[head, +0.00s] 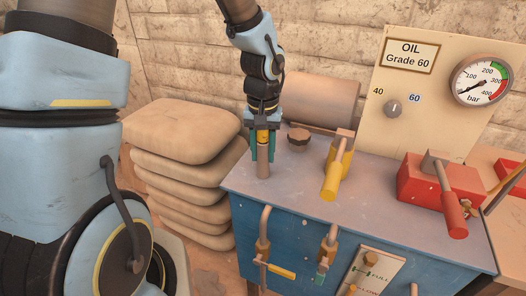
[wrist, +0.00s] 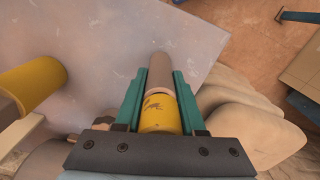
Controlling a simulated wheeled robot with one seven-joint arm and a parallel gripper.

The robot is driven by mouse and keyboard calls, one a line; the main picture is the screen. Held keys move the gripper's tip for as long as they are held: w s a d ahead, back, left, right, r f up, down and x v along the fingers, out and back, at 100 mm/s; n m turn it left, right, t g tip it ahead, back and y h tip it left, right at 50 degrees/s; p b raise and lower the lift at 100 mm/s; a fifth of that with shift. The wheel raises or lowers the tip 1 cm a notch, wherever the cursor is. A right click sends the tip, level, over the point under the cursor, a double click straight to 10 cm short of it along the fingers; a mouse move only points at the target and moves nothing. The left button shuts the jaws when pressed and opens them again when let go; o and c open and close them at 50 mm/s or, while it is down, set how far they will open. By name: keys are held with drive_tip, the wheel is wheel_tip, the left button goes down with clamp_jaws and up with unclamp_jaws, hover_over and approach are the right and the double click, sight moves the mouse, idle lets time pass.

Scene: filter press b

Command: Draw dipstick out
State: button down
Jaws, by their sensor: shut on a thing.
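The dipstick's yellow head (head: 263,136) sits at the top of a short brownish tube (head: 263,168) on the tank's grey top, near its left corner. My gripper (head: 263,156) comes down on it from above, with one teal finger on each side. In the wrist view the yellow head (wrist: 160,116), with a dark mark on it, is between the fingers of my gripper (wrist: 163,82). The tube (wrist: 160,72) continues in line beyond it. I see no gap between head and tube. The rod of the dipstick is hidden.
A brown cap (head: 298,138) and a yellow-handled lever (head: 332,175) stand to the right on the tank top (head: 300,190). Stacked sacks (head: 185,135) lie to the left. A panel (head: 425,115) with a gauge (head: 481,80) rises behind. A red block (head: 425,185) is at right.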

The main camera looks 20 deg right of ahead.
drive_tip(key=shift+w+d+r+p, duration=0.1)
drive_tip(key=shift+r+p, duration=1.1)
drive_tip(key=shift+r, duration=0.35)
drive_tip(key=shift+w+d+r+p, duration=0.1)
drive_tip(key=shift+r+p, duration=1.1)
drive_tip(key=shift+r, duration=0.35)
drive_tip(key=shift+s+a+r+p, duration=0.1)
drive_tip(key=shift+r+p, duration=0.85)
drive_tip(key=shift+r, duration=0.2)
drive_tip(key=shift+s+a+r+p, duration=0.1)
drive_tip(key=shift+r+p, duration=0.85)
drive_tip(key=shift+r, duration=0.15)
drive_tip(key=shift+r+p, duration=0.5)
drive_tip(key=shift+r, duration=0.65)
drive_tip(key=shift+r, duration=0.5)
